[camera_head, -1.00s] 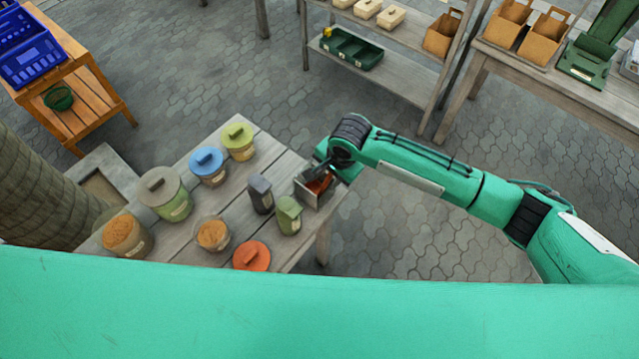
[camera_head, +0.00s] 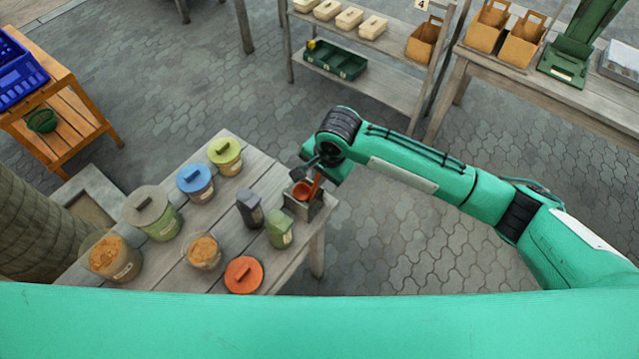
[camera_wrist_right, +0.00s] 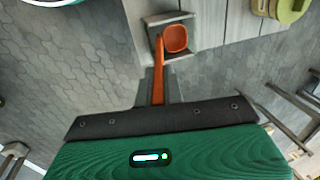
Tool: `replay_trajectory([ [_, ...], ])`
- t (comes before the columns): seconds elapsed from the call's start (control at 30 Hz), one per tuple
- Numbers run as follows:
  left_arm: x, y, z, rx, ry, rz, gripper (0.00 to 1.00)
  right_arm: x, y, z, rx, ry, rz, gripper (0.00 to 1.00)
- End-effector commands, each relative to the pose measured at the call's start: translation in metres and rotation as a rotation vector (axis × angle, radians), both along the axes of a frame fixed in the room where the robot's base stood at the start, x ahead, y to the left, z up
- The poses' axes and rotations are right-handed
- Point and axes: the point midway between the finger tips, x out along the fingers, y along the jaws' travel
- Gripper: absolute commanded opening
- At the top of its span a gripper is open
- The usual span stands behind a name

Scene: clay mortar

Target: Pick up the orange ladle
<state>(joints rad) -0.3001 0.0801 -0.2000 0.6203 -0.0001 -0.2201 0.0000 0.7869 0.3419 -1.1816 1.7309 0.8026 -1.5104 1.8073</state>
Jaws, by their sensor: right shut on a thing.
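The orange ladle (camera_head: 303,191) is at the grey metal box (camera_head: 318,210) on the right end of the wooden table. Its bowl (camera_wrist_right: 176,38) shows over the box in the right wrist view, and its handle runs down to my right gripper (camera_wrist_right: 158,100). My right gripper (camera_head: 318,168) is shut on the handle, above the box. The fingers are partly hidden by the wrist. The bowl looks raised to the level of the box's top; I cannot tell if it is fully clear. My left gripper is not in view.
Beside the box stand a green container (camera_head: 280,230) and a dark grey one (camera_head: 249,208). An orange lid (camera_head: 244,275), a blue-lidded jar (camera_head: 195,181) and other jars fill the table's left part. Paved floor lies clear to the right.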

Motion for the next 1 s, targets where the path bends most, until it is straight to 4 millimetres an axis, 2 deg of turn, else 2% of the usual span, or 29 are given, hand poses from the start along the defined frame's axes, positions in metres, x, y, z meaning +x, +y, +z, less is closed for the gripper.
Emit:
replay_trajectory([
  [0.4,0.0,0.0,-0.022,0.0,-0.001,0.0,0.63,0.0,0.001,0.101,0.002,-0.004,0.003,0.0],
  [0.6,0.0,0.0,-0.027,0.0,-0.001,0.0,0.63,0.0,0.001,0.138,0.001,-0.004,0.001,0.0],
  [0.8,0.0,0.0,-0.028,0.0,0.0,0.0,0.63,0.0,0.0,0.154,0.0,-0.001,0.0,0.0],
  [1.0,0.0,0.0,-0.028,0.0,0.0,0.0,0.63,0.0,0.0,0.157,-0.001,-0.001,0.0,0.0],
])
